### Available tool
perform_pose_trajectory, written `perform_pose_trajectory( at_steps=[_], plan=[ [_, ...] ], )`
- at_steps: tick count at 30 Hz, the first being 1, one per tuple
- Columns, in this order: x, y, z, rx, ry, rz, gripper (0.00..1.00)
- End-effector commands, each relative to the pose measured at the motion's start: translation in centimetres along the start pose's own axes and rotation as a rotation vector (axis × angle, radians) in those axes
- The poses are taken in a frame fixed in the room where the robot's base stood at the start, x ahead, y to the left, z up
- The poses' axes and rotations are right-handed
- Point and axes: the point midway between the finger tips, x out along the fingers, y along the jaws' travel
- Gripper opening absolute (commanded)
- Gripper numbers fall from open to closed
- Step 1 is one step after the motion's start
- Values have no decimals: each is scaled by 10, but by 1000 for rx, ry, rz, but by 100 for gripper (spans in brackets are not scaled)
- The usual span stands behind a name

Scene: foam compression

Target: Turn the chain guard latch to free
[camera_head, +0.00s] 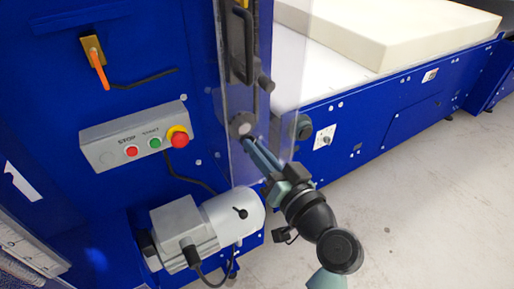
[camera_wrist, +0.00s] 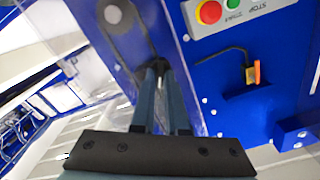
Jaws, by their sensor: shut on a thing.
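The clear chain guard (camera_head: 285,70) stands upright at the edge of the blue machine frame. It also shows in the wrist view (camera_wrist: 165,25). My gripper (camera_head: 247,143) reaches up to the guard's lower part from the lower right. In the wrist view, its two fingers (camera_wrist: 161,72) are close together on a small dark piece, which I take for the latch (camera_wrist: 148,71). The fingertips cover most of it, so its angle cannot be told. A round grey disc (camera_head: 242,124) is just above the fingertips in the head view.
A grey control box (camera_head: 110,150) with red and green buttons is left of the guard. An orange lever (camera_head: 98,68) is above it. A motor (camera_head: 180,225) stands below the guard, close to my arm. Cream foam (camera_head: 390,30) lies at upper right. The right floor is clear.

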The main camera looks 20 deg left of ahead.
Motion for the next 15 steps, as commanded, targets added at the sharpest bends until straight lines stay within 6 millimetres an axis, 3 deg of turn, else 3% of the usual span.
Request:
perform_pose_trajectory(
  at_steps=[15],
  plan=[
    [0,1,-1,496,0,1,0]
  ],
)
